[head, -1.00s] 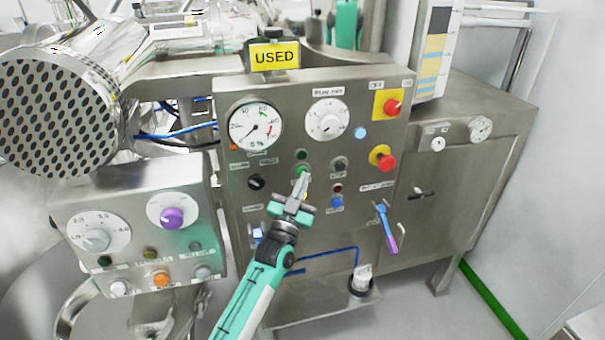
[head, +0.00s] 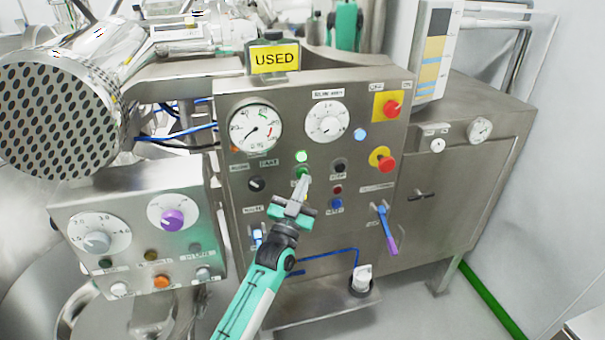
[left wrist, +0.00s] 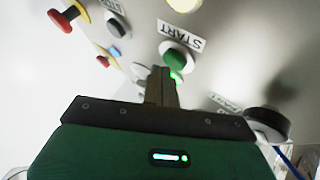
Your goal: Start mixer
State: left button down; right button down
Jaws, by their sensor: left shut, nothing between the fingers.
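The steel control panel (head: 285,210) stands in front of me in the head view. The green START button (head: 302,172) sits on it, below a round lamp (head: 302,156) that glows green. In the left wrist view the green button (left wrist: 176,58) has its START label beside it, and the lit lamp (left wrist: 184,4) is at the top edge. My left gripper (head: 304,181) is shut and empty, its fingertips at the lower edge of the button. In the left wrist view the fingertips (left wrist: 162,72) overlap the button's edge; I cannot tell whether they touch it. My right gripper is out of view.
Near the button are a black stop button (head: 340,165), a black selector knob (head: 257,183) and a red emergency button (head: 386,162). A second panel (head: 135,268) stands at left.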

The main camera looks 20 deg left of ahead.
pick_arm(q)
jog(key=shift+s+d, duration=0.25)
jog(key=shift+s, duration=0.1)
jog(key=s+d, duration=0.1)
jog(key=s+d+p, duration=0.1)
jog(key=s+p, duration=0.1)
jog(key=s, duration=0.1)
jog(key=shift+s+d, duration=0.1)
jog(key=shift+d, duration=0.3)
dwell(0.6)
